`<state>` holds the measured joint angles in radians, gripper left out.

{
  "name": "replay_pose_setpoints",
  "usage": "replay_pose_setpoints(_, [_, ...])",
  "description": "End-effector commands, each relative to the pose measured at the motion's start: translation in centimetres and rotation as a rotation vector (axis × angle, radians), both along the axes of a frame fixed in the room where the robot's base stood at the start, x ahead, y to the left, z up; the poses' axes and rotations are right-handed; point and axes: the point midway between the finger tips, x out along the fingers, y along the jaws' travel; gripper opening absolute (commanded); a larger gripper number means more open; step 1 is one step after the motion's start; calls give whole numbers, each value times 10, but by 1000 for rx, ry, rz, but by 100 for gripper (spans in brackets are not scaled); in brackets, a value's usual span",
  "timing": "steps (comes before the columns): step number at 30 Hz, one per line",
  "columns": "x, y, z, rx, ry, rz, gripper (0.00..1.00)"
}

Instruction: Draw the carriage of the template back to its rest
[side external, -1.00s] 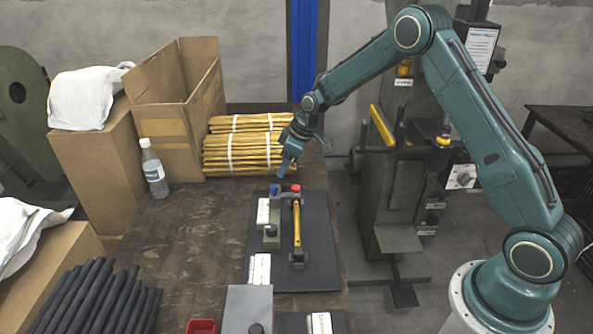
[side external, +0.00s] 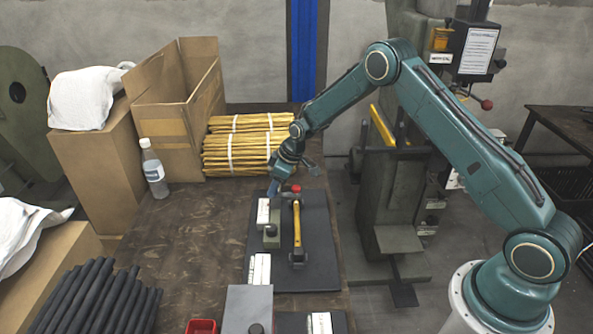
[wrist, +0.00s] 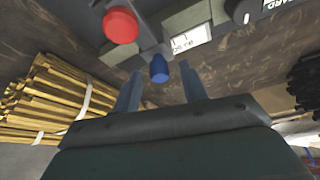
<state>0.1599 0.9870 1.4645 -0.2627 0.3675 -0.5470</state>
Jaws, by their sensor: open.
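The template is a dark plate (side external: 318,255) on the bench, carrying a yellow bar (side external: 297,222), a grey-green block with a dark knob (side external: 270,231) and white label strips. A red knob (side external: 295,188) tops the bar's far end; it also shows in the wrist view (wrist: 120,25). A blue knob (wrist: 159,68) stands between the two fingers of my gripper (wrist: 161,72), with gaps visible on both sides. I cannot tell which part is the carriage.
Yellow rods (side external: 240,150) lie bundled behind the template, beside an open cardboard box (side external: 160,125). A bottle (side external: 154,172) stands on the left. A grey box (side external: 247,305) and a red tray (side external: 201,326) are at the front.

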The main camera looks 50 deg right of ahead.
Motion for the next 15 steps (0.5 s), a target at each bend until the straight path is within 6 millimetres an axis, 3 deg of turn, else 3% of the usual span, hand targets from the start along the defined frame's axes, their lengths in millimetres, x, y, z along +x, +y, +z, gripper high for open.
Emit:
replay_pose_setpoints(3, [0,0,0,0,0,0,39])
replay_pose_setpoints(9, [0,0,0,0,0,0,0])
replay_pose_setpoints(15, [0,0,0,0,0,0,0])
